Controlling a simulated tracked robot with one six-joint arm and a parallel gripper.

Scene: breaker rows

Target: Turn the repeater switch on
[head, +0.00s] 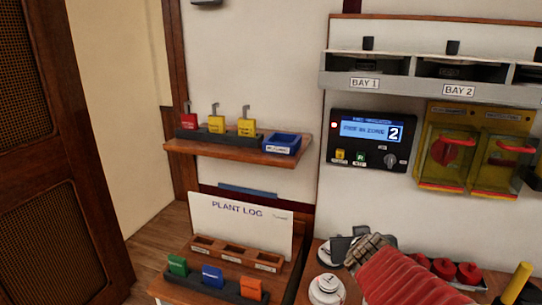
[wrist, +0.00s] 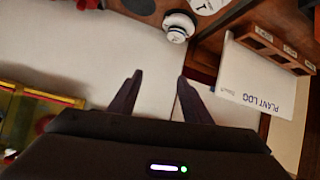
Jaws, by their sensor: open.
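A dark panel (head: 368,140) is on the wall in the head view, with a lit blue display showing a fire-in-zone message and a large 2. A red light glows at its left. A round grey knob (head: 390,160) at its lower right looks like a rotary switch; its setting is too small to read. A yellow button and a green one sit left of it. My gripper (head: 346,246) is below the panel, apart from it. In the wrist view my gripper (wrist: 159,80) is open and empty, with a pale surface beyond.
Yellow transparent covers (head: 474,150) stand right of the panel, under the bay shelf (head: 420,85). A wooden shelf (head: 235,150) with coloured padlocks is at left. The plant log board (head: 238,222) and a white round object (head: 326,289) are low down.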

